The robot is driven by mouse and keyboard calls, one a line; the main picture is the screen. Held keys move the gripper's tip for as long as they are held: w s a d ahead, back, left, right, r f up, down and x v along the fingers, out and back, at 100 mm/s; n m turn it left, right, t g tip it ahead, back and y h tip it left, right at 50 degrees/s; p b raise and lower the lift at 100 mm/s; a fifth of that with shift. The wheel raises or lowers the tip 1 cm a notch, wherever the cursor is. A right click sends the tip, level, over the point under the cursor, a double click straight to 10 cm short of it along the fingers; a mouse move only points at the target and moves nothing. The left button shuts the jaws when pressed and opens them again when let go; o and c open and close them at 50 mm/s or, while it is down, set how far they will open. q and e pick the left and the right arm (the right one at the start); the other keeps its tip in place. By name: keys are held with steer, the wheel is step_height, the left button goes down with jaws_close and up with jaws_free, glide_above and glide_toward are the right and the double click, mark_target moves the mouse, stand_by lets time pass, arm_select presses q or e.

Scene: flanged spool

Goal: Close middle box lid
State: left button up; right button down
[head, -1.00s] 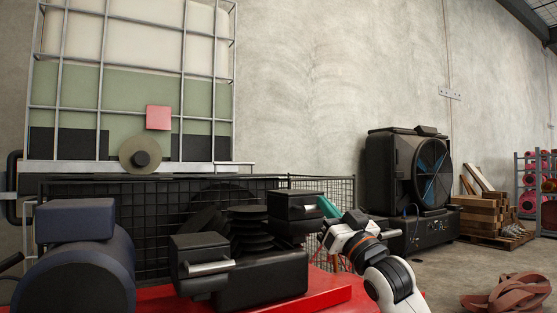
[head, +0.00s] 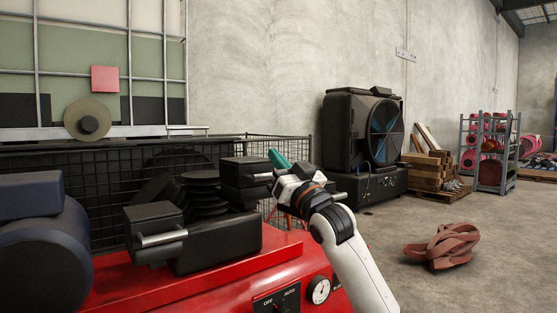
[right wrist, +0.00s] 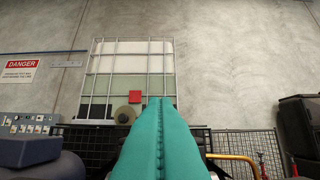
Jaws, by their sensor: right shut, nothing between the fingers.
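My right gripper (head: 278,158) has teal fingers. In the head view it is just right of a black block with a silver bar (head: 245,172), on or behind the red machine. In the right wrist view the teal fingers (right wrist: 155,102) are pressed together with nothing between them, pointing toward the wall. I cannot make out a middle box or a lid in either view. A round disc with a dark hub (head: 88,120), perhaps a spool flange, shows in front of the caged tank; it also shows in the right wrist view (right wrist: 124,115). My left gripper is not in view.
A red machine (head: 200,275) with a gauge and black parts fills the near left. Behind it are a wire mesh fence (head: 110,200) and the caged tank (head: 75,60). A black fan unit (head: 362,140) stands back right. Open floor surrounds brown straps (head: 442,247) at right.

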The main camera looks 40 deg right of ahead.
arm_select(q)
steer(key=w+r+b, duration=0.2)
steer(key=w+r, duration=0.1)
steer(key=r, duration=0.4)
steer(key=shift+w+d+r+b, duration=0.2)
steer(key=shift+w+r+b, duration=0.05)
steer(key=shift+b, duration=0.15)
arm_select(e)
steer(key=v, duration=1)
